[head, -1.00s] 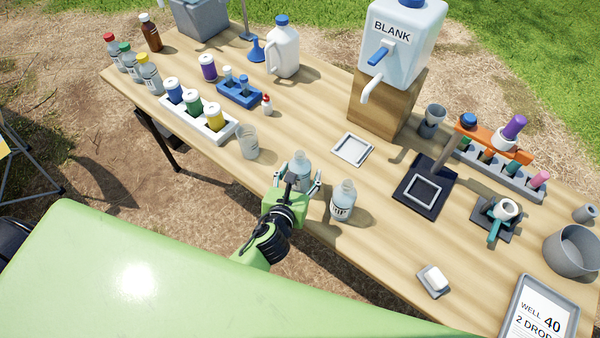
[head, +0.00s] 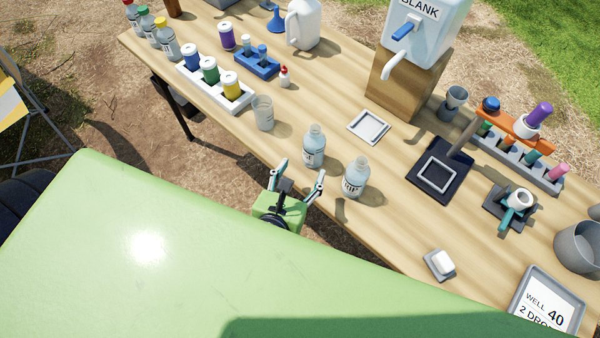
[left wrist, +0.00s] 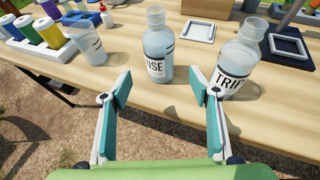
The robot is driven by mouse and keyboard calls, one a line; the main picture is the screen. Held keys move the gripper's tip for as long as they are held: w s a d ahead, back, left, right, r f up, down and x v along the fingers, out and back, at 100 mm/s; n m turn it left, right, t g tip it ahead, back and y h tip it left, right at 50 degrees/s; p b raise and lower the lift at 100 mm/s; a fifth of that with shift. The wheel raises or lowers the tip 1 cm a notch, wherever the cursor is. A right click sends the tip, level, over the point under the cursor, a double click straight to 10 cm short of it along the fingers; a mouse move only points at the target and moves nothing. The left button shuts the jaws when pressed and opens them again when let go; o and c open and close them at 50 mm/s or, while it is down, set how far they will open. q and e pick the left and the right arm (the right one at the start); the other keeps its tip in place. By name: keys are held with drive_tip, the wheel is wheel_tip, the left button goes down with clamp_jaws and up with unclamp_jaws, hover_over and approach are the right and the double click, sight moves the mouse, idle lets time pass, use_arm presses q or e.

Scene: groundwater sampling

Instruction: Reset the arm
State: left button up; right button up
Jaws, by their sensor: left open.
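My left gripper (head: 297,182) is open and empty just off the table's front edge. Its two teal-padded fingers also show spread apart in the left wrist view (left wrist: 162,98). A clear bottle (head: 314,148) stands upright on the table just beyond the fingers, apart from them. In the left wrist view this bottle (left wrist: 158,48) has a label ending in "NSE". A second clear bottle (head: 355,180), labelled "TRIP" in the left wrist view (left wrist: 238,62), stands to its right. My right gripper is not in view.
An empty clear cup (head: 263,113) stands left of the bottles. A white rack (head: 240,103) holds coloured-label bottles. A white square tray (head: 368,127), a dark pad (head: 428,188) and a BLANK dispenser (head: 425,25) stand farther right. The ground before the table is free.

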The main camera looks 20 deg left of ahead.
use_arm(q)
drive_tip(key=shift+s+r, duration=0.1)
drive_tip(key=shift+s, duration=0.1)
idle(0.5)
